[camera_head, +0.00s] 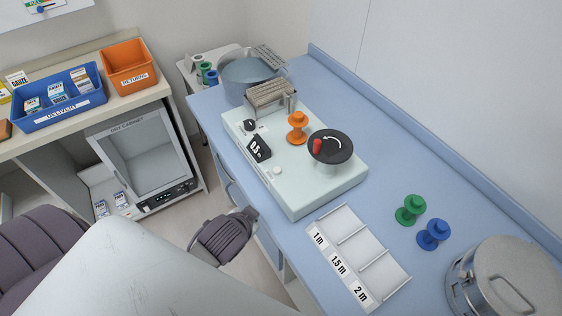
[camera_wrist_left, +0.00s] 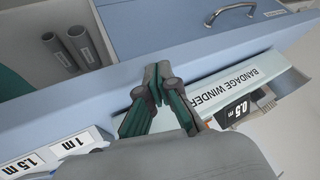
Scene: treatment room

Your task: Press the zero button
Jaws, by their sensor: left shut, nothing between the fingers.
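The bandage winder (camera_head: 310,195) is a pale box on the blue counter. Its front face, with the label BANDAGE WINDER (camera_wrist_left: 225,92), shows in the left wrist view. A dark display reading 0.5 (camera_head: 259,148) stands on it and also shows in the left wrist view (camera_wrist_left: 236,112). A small white round button (camera_head: 277,171) sits beside the display; I cannot read a zero mark on it. My left gripper (camera_head: 249,213) is shut and empty, at the counter's front edge, apart from the winder. Its closed fingers show in the left wrist view (camera_wrist_left: 151,78). My right gripper is not in view.
The winder carries a black crank disc (camera_head: 335,150) with a red handle, an orange spool (camera_head: 297,128) and a metal rack (camera_head: 270,95). A labelled white tray (camera_head: 348,245), green spool (camera_head: 410,210), blue spool (camera_head: 433,235) and steel drum (camera_head: 505,280) stand to the right.

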